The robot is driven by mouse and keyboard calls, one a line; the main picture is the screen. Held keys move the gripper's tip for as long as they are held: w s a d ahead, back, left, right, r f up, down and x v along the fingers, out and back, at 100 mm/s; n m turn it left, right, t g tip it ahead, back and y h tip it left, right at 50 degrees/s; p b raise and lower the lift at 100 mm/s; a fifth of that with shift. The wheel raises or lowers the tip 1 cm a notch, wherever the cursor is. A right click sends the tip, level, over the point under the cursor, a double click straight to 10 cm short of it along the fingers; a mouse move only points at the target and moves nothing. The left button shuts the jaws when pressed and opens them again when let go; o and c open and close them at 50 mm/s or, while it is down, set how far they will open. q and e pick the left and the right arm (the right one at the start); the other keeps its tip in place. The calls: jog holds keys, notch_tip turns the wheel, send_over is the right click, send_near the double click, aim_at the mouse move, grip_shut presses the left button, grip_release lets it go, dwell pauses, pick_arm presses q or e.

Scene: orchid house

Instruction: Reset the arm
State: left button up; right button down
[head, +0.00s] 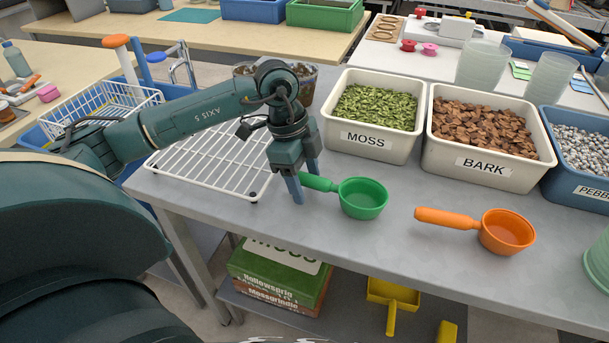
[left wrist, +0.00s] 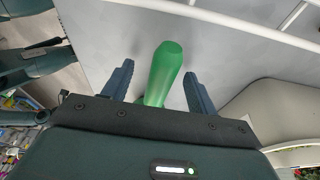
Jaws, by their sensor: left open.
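My left gripper (head: 305,184) is open, pointing down at the grey table beside the green scoop (head: 362,198). The scoop rests on the table with its handle pointing left toward my fingers. In the left wrist view, the scoop's green handle (left wrist: 164,70) lies between the two spread fingers of my left gripper (left wrist: 157,85), with a gap on each side. The scoop's cup is out of that view. My right gripper is not in view.
An orange scoop (head: 507,231) lies to the right. Behind stand bins of moss (head: 367,144), bark (head: 489,163) and pebbles (head: 580,192). A white wire rack (head: 205,175) lies at the table's left end. The table front between the scoops is clear.

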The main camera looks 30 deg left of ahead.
pick_arm(q)
grip_shut()
dwell(0.7)
jog(key=shift+r, duration=0.1)
jog(key=shift+r+p, duration=2.25)
jog(key=shift+r, duration=0.2)
